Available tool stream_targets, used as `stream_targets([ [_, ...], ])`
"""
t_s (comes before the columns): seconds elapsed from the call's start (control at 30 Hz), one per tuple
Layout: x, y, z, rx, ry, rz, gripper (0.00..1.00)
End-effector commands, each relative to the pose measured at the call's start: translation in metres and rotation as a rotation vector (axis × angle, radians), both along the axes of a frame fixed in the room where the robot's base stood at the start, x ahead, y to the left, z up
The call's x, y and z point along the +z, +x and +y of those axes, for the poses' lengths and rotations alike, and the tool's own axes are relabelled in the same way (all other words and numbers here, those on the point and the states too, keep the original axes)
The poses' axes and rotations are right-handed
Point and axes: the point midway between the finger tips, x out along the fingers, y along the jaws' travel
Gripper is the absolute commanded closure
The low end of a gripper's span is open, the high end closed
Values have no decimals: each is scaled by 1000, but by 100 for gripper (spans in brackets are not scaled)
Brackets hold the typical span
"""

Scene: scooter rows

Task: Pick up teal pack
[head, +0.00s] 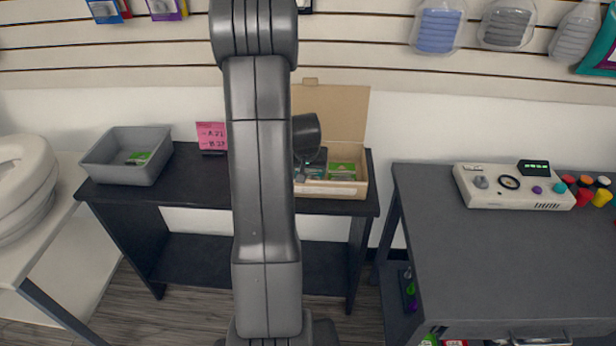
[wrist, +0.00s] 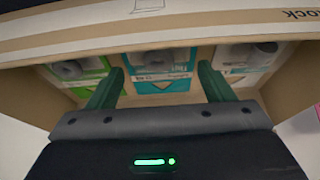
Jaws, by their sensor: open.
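The open cardboard box (head: 330,189) stands on the dark table, its lid raised at the back. In the wrist view, a teal pack (wrist: 163,86) with a white upper part lies in the middle of the box (wrist: 290,75). My gripper (wrist: 161,74) is open, its two dark green fingers reaching into the box on either side of this pack, with nothing visibly clamped. Whether the fingers touch it I cannot tell. In the head view my arm and wrist hide much of the box's left part.
A green pack (wrist: 85,75) lies left of the teal one, and another white and teal pack (wrist: 245,62) lies right of it. A grey bin (head: 128,172) holding a green item and a pink sign (head: 211,135) stand left of the box. The box walls are close around my fingers.

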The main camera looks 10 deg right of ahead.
Motion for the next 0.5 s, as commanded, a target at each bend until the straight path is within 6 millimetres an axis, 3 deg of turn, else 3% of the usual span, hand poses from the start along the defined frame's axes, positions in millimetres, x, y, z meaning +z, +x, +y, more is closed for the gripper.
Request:
stream_targets([
  [0.23, -1, 1, 0, 0, 0, -1, 27],
  [0.47, -1, 0, 0, 0, 0, -1, 73],
  [0.5, -1, 0, 0, -1, 0, -1, 74],
])
